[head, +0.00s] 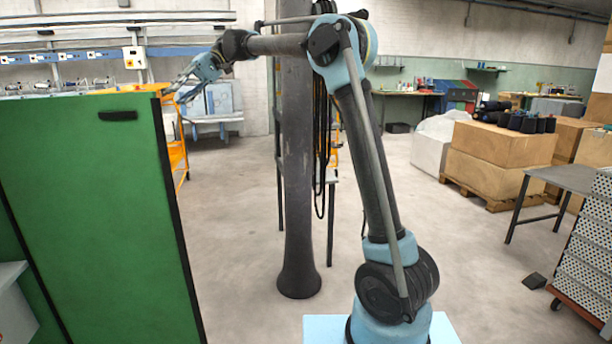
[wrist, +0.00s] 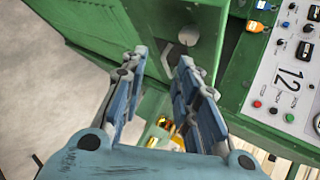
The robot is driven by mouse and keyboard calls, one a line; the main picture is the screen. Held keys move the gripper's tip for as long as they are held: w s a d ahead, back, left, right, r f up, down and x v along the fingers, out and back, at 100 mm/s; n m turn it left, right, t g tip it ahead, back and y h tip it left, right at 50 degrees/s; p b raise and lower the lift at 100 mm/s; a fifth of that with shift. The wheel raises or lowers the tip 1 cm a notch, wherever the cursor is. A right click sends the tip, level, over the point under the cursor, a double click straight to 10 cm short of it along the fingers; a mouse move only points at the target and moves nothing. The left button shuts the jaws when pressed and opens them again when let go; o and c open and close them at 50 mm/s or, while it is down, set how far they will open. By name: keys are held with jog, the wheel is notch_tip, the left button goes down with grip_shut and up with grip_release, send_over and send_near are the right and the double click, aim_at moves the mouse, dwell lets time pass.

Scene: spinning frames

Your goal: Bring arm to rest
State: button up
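My arm stands at the center of the head view, bent at a high elbow and reaching left. My gripper (head: 188,76) is above the far top corner of a green cabinet (head: 100,220). Green machine panels (wrist: 110,25) lie beyond the fingertips. A round light-coloured spot (wrist: 188,36) shows on the green surface just past them.
A control panel (wrist: 290,75) marked 12, with knobs and buttons, is at the right of the wrist view. A dark column (head: 298,190) stands behind my arm. Boxes on a pallet (head: 490,175) and a grey table (head: 565,178) are at right. Open floor lies between.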

jog(key=s+d+f+m+t, duration=0.2)
jog(key=d+f, duration=0.2)
jog(key=d, duration=0.6)
jog(key=s+d+f+m+t, duration=0.25)
jog(key=d+f, duration=0.25)
jog(key=d, duration=0.6)
jog(key=s+d+f+m+t, duration=0.1)
jog(key=d+f+t, duration=0.25)
jog(key=d, duration=0.65)
jog(key=s+d+f+m+t+h, duration=0.1)
jog(key=s+d+f+h, duration=0.1)
jog(key=s+d+f, duration=0.3)
jog(key=s+d+f+m+t+h, duration=0.1)
jog(key=s+d+f, duration=0.5)
jog(key=d+f, duration=0.6)
jog(key=s+d+f+m+t+h, duration=0.1)
jog(key=s+d+f+m+h, duration=0.1)
jog(key=s+d+f, duration=0.4)
notch_tip(320, 180, down, 5)
jog(key=d+h, duration=0.1)
jog(key=d, duration=0.1)
jog(key=shift+d+f+m+t, duration=0.2)
jog(key=shift+d+m+t, duration=0.1)
jog(key=shift+m+t, duration=0.1)
jog(key=shift+w, duration=0.15)
